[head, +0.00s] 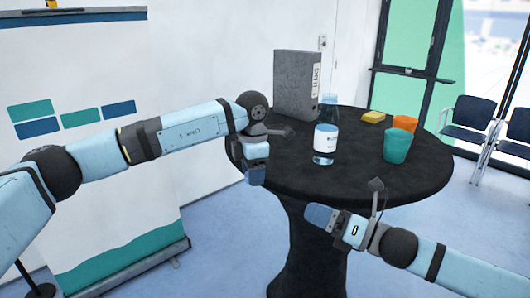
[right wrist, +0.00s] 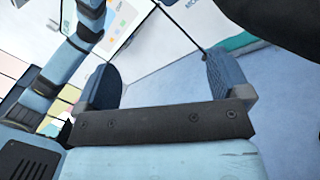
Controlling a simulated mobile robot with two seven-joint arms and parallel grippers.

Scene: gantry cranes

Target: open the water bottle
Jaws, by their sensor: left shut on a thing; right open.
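The water bottle (head: 325,140) stands upright on the round black table (head: 290,170). It is clear blue with a white label; its top is too small to tell whether a cap is on. My left gripper (head: 257,170) is at the table's left edge, left of the bottle and apart from it. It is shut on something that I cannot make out. My right gripper (head: 346,203) is open at the table's front edge, below the bottle in the picture. In the right wrist view my right gripper (right wrist: 165,82) has nothing between its fingers.
A grey binder (head: 297,86) stands behind the bottle. A yellow sponge-like block (head: 373,118), an orange cup (head: 404,123) and a teal cup (head: 397,147) are to its right. A banner (head: 90,160) stands at the left; chairs (head: 470,125) are at the right. The table's front is clear.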

